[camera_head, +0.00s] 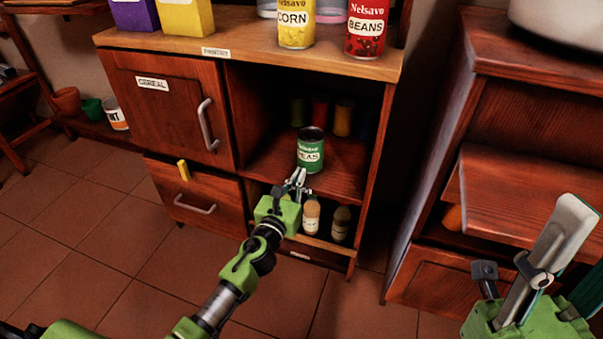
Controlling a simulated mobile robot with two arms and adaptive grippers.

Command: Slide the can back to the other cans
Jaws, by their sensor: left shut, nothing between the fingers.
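The green peas can (310,151) stands upright near the front of the open shelf (345,178) in the pantry cabinet. Several other cans stand in shadow at the back of that shelf, among them a red can (320,112) and a yellow can (343,119). My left gripper (297,180) is shut and empty, just in front of and below the peas can. Its tips look close to the can's base; I cannot tell if they touch it. My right gripper (525,270) is at the lower right, away from the cabinet, and its finger state is unclear.
A corn can (296,24) and a beans can (366,28) stand on the cabinet top. Two bottles (311,217) stand in the lower compartment. The cereal door (165,115) is closed at left. Shelf space behind the peas can looks clear.

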